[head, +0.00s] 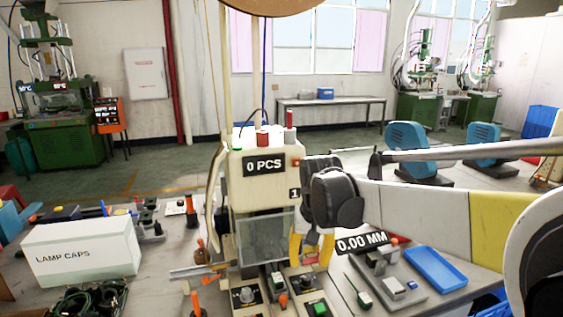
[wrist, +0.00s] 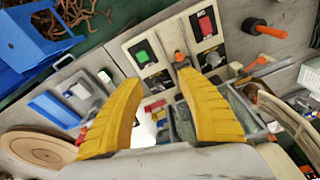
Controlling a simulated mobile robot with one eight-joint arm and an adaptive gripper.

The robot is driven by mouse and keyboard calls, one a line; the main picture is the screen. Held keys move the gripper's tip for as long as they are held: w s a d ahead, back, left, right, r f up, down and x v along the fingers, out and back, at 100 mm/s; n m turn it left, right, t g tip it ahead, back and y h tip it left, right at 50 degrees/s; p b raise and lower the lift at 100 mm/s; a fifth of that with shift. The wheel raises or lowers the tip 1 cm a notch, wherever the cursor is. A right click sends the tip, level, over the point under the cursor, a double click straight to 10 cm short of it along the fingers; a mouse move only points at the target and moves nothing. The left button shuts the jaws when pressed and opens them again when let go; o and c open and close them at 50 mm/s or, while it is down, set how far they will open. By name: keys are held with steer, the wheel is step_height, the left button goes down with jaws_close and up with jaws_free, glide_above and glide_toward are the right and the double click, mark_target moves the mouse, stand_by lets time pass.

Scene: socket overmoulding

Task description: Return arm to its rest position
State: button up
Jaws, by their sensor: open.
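My arm reaches in from the right edge of the head view and extends level over the bench. My gripper (head: 311,250) points down at its end, just right of the cream machine (head: 262,168) labelled "0 PCS". Its two yellow fingers are apart, with nothing visible held. In the wrist view the fingers of my gripper (wrist: 158,80) are also spread and empty. Beyond them lies a control panel (wrist: 168,62) with a green and a red switch. The arm hides part of the bench behind it.
A white "LAMP CAPS" box (head: 82,250) stands at left. A blue tray (head: 435,268) and a grey fixture (head: 378,278) lie right of the gripper, near the "0.00 MM" display (head: 362,243). Orange-handled tools and switches crowd the bench front.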

steer(key=s+d+t, duration=0.2)
steer(key=s+d, duration=0.4)
steer(key=s, duration=0.5)
steer(key=s+d+t, duration=0.3)
steer(key=s+d, duration=0.3)
steer(key=s, duration=0.5)
steer(key=shift+r, duration=0.25)
